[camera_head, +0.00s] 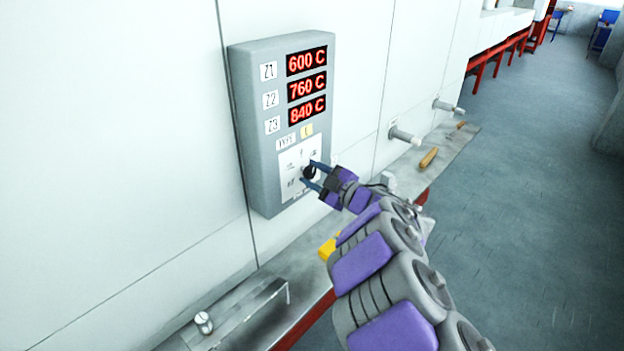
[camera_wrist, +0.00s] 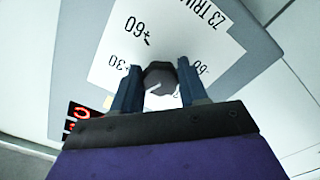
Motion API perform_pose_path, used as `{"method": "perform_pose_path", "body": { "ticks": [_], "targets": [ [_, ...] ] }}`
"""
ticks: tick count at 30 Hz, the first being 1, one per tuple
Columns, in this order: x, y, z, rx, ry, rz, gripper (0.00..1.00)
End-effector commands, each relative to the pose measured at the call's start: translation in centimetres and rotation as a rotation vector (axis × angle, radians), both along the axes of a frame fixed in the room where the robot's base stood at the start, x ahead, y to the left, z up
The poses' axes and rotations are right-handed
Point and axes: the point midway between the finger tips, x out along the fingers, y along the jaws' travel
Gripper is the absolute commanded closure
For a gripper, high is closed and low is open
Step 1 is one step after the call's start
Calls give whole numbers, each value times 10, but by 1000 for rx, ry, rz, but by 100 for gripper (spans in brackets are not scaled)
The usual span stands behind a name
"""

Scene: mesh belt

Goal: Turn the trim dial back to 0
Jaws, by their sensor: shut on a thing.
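The trim dial (camera_head: 308,172) is a small dark knob on a white label plate (camera_head: 291,166) low on the grey control box (camera_head: 255,150). My gripper (camera_head: 309,174) reaches it from the right, with its blue fingers shut on opposite sides of it. In the wrist view, the dial (camera_wrist: 160,74) sits between the fingertips. A pale pointer line on its face slants to the lower left of that picture. Printed numbers, including a 60 and a 30, and "Z3 TRIM" surround it, seen upside down. The fingers hide part of the scale, and I cannot read the 0 mark.
Red displays (camera_head: 307,86) on the box read 600 C, 760 C and 840 C. Below runs a ledge with a metal bracket (camera_head: 245,305), a yellow item (camera_head: 327,247) and a wooden handle (camera_head: 429,158). Pipe stubs (camera_head: 404,136) project from the wall on the right. Floor at right is open.

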Motion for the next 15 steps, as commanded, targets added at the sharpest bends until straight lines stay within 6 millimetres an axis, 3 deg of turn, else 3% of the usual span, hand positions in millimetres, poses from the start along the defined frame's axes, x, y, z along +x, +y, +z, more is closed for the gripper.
{"method": "perform_pose_path", "body": {
  "ticks": [1, 15],
  "targets": [
    [0, 0, -8, -33, -21, 2, 87],
    [2, 2, -7, -203, -237, 4, 87]
  ]
}}
